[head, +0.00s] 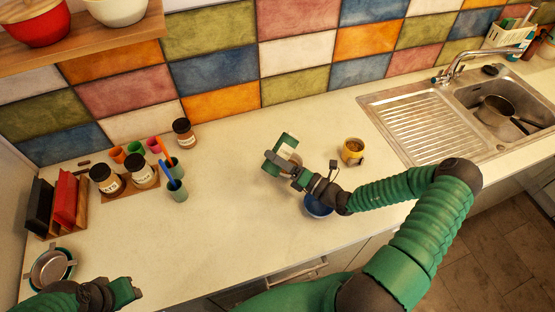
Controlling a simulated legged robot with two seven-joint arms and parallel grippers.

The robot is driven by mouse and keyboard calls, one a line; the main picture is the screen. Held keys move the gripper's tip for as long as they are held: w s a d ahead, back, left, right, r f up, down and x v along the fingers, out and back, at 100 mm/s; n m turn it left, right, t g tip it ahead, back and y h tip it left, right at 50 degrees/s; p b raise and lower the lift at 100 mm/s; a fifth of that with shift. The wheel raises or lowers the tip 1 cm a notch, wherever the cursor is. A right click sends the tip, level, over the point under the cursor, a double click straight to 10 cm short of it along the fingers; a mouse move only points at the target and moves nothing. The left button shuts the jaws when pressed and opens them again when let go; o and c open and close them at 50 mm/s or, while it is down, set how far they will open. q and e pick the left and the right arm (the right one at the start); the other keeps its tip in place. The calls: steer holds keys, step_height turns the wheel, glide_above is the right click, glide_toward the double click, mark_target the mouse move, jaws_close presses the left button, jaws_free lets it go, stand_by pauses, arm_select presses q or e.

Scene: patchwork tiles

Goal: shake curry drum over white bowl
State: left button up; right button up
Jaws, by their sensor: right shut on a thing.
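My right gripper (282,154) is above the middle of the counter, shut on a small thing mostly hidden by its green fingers. It may be the curry drum, but I can read no label. A pale rounded shape (291,160) shows by the fingers. I cannot tell whether it is the held thing or a white bowl behind it. A white bowl (118,8) stands on the upper shelf. My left gripper (128,292) is low at the left, near a pale teal-rimmed bowl (50,268).
A blue bowl (318,208) is partly hidden under my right wrist. A yellow pot (352,151) stands right of the gripper. Dark-lidded jars (142,172), a lone jar (183,133) and colored cups (173,167) stand left. The sink (495,100) is at right. The left-center counter is clear.

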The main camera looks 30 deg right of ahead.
mark_target(276, 153)
steer(key=shift+w+a+r+n+p, duration=0.15)
steer(key=shift+a+r+n+p, duration=0.1)
steer(key=shift+r+n+p, duration=0.1)
steer(key=r+n+p, duration=0.1)
steer(key=n, duration=0.1)
steer(key=r+n+p, duration=0.1)
steer(key=n+p, duration=0.1)
steer(key=s+a+r+n+g+p, duration=0.1)
steer(key=n+p, duration=0.1)
steer(key=n, duration=0.1)
steer(key=shift+y, duration=0.4)
steer(key=n, duration=0.1)
steer(key=n+p, duration=0.2)
steer(key=shift+d+r+n+g, duration=0.2)
steer(key=shift+r+n+g, duration=0.1)
steer(key=shift+n, duration=0.05)
steer(key=shift+w+d+f+n, duration=0.15)
steer(key=shift+f+n, duration=0.1)
steer(key=shift+n, duration=0.15)
steer(key=shift+d+f, duration=0.25)
steer(key=shift+a, duration=0.1)
